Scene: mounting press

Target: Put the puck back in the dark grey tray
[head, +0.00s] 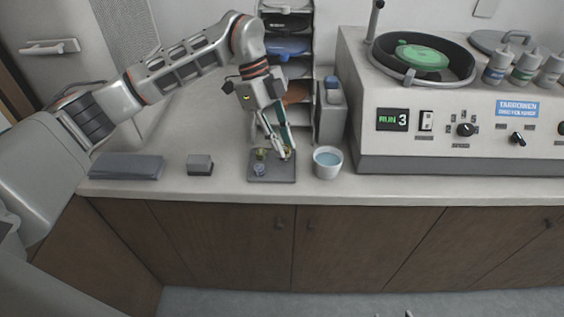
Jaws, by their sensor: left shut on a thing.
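The dark grey tray (286,176) is a flat square near the counter's front edge. A small bluish, clear-looking puck (259,170) sits on its front left part. A second small puck, yellowish (261,154), shows just behind it, by the fingers. My left gripper (276,151) points down over the back of the tray, low and close to its surface. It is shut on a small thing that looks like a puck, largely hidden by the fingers. I cannot tell whether that thing touches the tray. Of my right arm, only small grey tips show at the bottom edge.
A white cup of bluish liquid (328,162) stands close right of the tray. A small grey block (199,165) and a flat grey slab (127,167) lie to the left. A rack (287,47) stands behind, and the large polishing machine (456,130) fills the right.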

